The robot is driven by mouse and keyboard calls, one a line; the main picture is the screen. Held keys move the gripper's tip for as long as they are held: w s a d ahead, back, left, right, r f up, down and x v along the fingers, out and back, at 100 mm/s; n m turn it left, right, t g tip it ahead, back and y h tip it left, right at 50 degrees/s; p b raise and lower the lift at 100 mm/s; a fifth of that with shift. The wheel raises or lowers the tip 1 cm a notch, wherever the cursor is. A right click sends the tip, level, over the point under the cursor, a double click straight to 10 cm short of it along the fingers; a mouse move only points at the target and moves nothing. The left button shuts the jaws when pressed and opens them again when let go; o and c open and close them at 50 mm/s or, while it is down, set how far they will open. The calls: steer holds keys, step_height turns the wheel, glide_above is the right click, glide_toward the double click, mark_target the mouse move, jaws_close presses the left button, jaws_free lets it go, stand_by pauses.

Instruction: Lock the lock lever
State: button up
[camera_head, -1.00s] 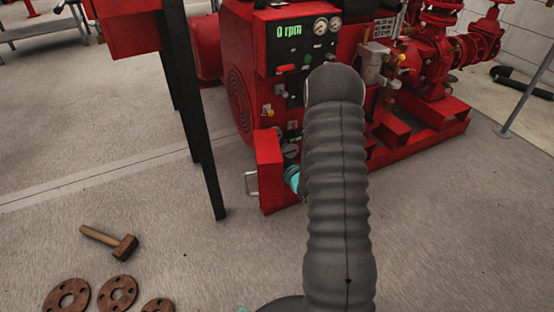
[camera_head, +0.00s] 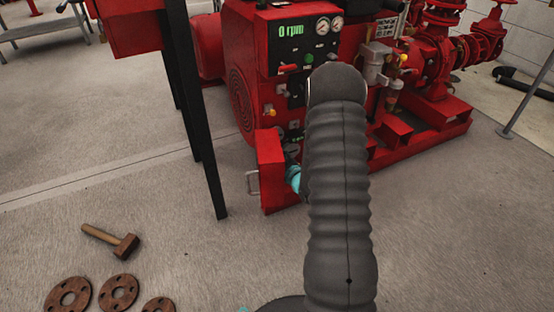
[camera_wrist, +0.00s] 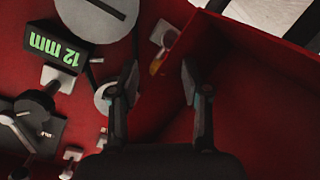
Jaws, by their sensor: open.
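My gripper (camera_wrist: 158,78) is open in the wrist view, its two fingers pointing at the red panel face. A small grey fitting with a yellow-orange tip (camera_wrist: 157,66) sits just ahead of the gap between the fingertips. I cannot tell whether it is the lock lever or whether a finger touches it. A black lever-like part on a dark plate (camera_wrist: 35,103) is at the left. In the head view my arm hides most of the gripper; a teal part of it shows beside the open red door (camera_head: 270,172) of the pump cabinet.
A red wall (camera_wrist: 265,75) stands close to the right finger. In the head view, a black-legged red stand (camera_head: 195,110) is left of the cabinet. A hammer (camera_head: 122,244) and rusty flanges (camera_head: 68,294) lie on the floor.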

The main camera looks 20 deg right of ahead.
steer(key=v, duration=1.1)
steer(key=shift+s, duration=0.35)
steer(key=shift+d+r, duration=0.1)
